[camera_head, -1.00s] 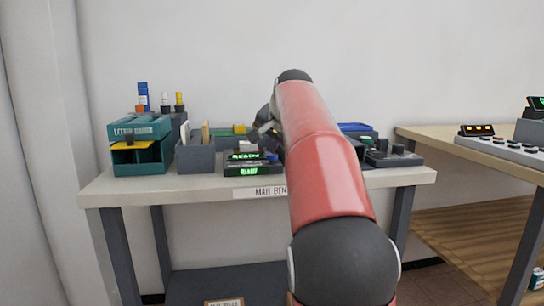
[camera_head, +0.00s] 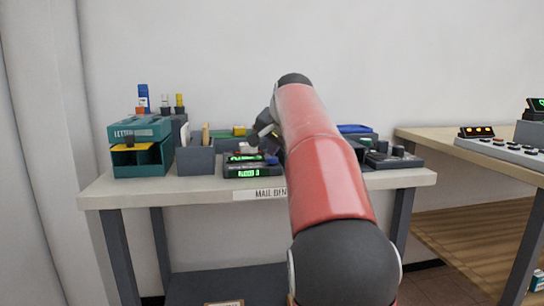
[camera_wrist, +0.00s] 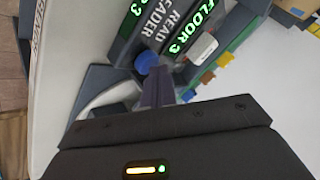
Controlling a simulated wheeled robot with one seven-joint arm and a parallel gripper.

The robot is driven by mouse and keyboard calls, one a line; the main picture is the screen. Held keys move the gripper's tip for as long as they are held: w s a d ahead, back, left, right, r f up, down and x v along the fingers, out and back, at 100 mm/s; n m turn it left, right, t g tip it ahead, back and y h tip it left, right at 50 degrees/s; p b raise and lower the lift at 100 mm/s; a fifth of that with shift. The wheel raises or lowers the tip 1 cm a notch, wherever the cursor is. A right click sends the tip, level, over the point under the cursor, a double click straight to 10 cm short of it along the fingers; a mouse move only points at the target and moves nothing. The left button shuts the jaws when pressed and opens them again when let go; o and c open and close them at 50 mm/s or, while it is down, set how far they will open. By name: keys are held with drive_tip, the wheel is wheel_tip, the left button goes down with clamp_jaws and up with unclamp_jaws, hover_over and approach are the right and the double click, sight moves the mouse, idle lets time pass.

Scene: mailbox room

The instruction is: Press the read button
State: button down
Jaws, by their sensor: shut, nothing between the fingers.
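The dark reader (camera_wrist: 168,35) shows in the wrist view, with white lettering that includes "READ" and green displays reading "FLOOR 3". A round blue button (camera_wrist: 146,62) sits on its near end. In the head view the reader (camera_head: 252,169) stands at the bench's front edge, with the blue button (camera_head: 271,159) at its right. My gripper (camera_wrist: 158,72) is shut and empty, its fingertips right beside the blue button. I cannot tell whether they touch it. In the head view my arm hides most of the gripper.
A white-topped piece (camera_wrist: 203,48) lies by the reader. A teal letter box (camera_head: 140,150) and a grey bin (camera_head: 196,158) stand to the left on the bench (camera_head: 150,196). A dark device (camera_head: 393,158) stands to the right. Another table (camera_head: 470,150) is farther right.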

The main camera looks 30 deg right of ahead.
sight(273, 159)
drive_tip(key=shift+r+p, duration=0.65)
drive_tip(key=shift+r, duration=0.1)
drive_tip(key=shift+r, duration=0.15)
wheel_tip(273, 159, up, 5)
drive_tip(key=p, duration=0.5)
idle(0.4)
drive_tip(key=s+a+f+n+g, duration=0.1)
drive_tip(key=s+a+f+n, duration=0.2)
drive_tip(key=s+a+f, duration=0.3)
drive_tip(key=s+a+f+n+g+y, duration=0.1)
drive_tip(key=s+a+f+n, duration=0.3)
drive_tip(key=s+f, duration=0.7)
drive_tip(key=s+a+f+n+g, duration=0.1)
drive_tip(key=s+a+f+n, duration=0.3)
drive_tip(key=s, duration=1.3)
drive_tip(key=a+f, duration=0.3)
drive_tip(key=f, duration=0.1)
drive_tip(key=shift+a+f+y, duration=0.3)
drive_tip(key=shift+a+f, duration=0.05)
drive_tip(key=shift+a, duration=0.05)
